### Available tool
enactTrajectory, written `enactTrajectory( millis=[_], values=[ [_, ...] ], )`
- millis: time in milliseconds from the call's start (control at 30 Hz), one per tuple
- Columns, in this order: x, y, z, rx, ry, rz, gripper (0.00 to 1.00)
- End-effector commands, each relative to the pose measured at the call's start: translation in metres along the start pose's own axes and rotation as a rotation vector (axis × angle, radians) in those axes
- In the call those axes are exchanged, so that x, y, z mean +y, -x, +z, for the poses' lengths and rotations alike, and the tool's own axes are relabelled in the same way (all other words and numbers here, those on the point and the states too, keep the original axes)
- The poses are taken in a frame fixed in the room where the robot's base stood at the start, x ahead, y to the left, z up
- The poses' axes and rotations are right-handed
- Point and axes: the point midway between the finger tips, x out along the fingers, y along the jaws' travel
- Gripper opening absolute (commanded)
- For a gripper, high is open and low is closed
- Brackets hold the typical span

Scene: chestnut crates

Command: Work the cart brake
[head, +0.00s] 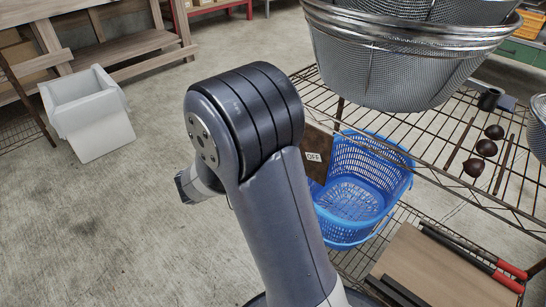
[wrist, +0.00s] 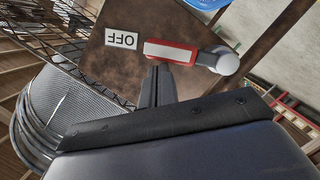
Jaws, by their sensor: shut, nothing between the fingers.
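The brake shows in the wrist view as a brown panel (wrist: 128,38) with a white OFF label (wrist: 122,39), upside down there. A red lever (wrist: 180,53) with a pale grey face lies across the panel, and a round grey piece (wrist: 226,62) is at its right end. My gripper (wrist: 157,72) is shut and empty, its dark fingertips at the lever's lower edge in the picture; I cannot tell whether they touch it. In the head view the panel (head: 316,174) and label (head: 313,156) show beside my arm, which hides the lever and gripper.
A wire rack (head: 440,150) holds mesh baskets (head: 390,65) and several brown balls. A blue basket (head: 365,175) stands beside the panel. A wooden board (head: 440,270) and red-handled tools (head: 508,276) lie at lower right. A white bin (head: 85,108) stands left on open floor.

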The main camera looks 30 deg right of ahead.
Motion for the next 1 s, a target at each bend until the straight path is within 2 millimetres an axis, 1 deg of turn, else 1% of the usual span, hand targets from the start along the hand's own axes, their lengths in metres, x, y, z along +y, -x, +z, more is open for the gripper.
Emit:
enactTrajectory(
  millis=[167, 267, 367, 467, 500, 600, 800, 900, 1000],
  values=[
    [0.000, -0.001, 0.002, -0.006, 0.004, 0.002, 0.00],
    [0.004, 0.000, -0.003, -0.006, 0.003, 0.002, 0.00],
    [0.011, 0.003, -0.015, -0.004, -0.001, 0.001, 0.00],
    [0.024, 0.006, -0.032, -0.003, -0.003, 0.001, 0.00],
    [0.026, 0.011, -0.036, -0.001, -0.001, 0.000, 0.00],
    [0.026, 0.036, -0.034, 0.003, 0.003, -0.002, 0.00],
    [0.029, 0.075, -0.032, 0.002, 0.003, -0.002, 0.00],
    [0.031, 0.090, -0.032, 0.001, 0.001, 0.000, 0.00],
    [0.031, 0.099, -0.031, 0.000, 0.000, 0.000, 0.00]
  ],
)
